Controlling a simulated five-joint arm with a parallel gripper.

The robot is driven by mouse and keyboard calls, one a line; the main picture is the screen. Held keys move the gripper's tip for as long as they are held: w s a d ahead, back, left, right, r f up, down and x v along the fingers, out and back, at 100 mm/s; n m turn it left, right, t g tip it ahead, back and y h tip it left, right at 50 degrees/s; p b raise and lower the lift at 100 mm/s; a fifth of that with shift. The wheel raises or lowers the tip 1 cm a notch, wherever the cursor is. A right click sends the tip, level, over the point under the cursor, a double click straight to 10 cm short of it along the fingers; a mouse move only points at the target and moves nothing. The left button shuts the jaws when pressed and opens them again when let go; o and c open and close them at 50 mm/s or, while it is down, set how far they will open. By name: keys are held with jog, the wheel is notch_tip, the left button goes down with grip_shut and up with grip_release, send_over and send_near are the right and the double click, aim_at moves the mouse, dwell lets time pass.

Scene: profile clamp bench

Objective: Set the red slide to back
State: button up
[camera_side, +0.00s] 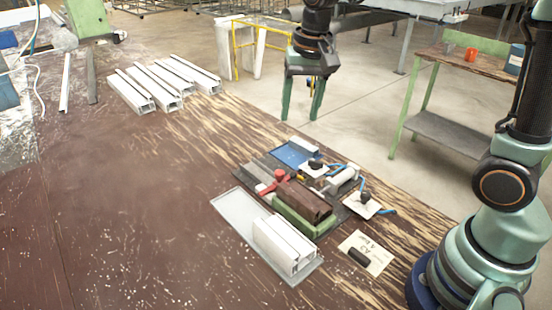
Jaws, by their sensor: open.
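The red slide (277,178) sits on the clamp fixture near the middle right of the bench, just left of a dark brown block (302,199) in a green base. Its exact position along its travel is too small to tell. My gripper (302,108) hangs above and behind the fixture, pointing down, with its two green fingers apart and nothing between them. It is well clear of the red slide and touches nothing.
A white profile (285,243) lies on a grey tray (236,211) in front of the fixture. Blue hoses, a cylinder (343,180) and a label card (366,254) lie on the right. Several white profiles (130,93) lie at the back left. The bench's left middle is clear.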

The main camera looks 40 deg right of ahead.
aim_at(280, 172)
jog(key=w+f+m, duration=0.1)
jog(key=f, duration=0.4)
jog(key=w+a+f+g, duration=0.1)
jog(key=f, duration=0.5)
jog(key=w+f+m, duration=0.1)
jog(key=w+f, duration=0.1)
jog(key=f, duration=0.4)
jog(key=shift+a+m+g, duration=0.3)
jog(key=shift+a, duration=0.05)
jog(key=shift+r, duration=0.1)
grip_shut()
dwell(0.7)
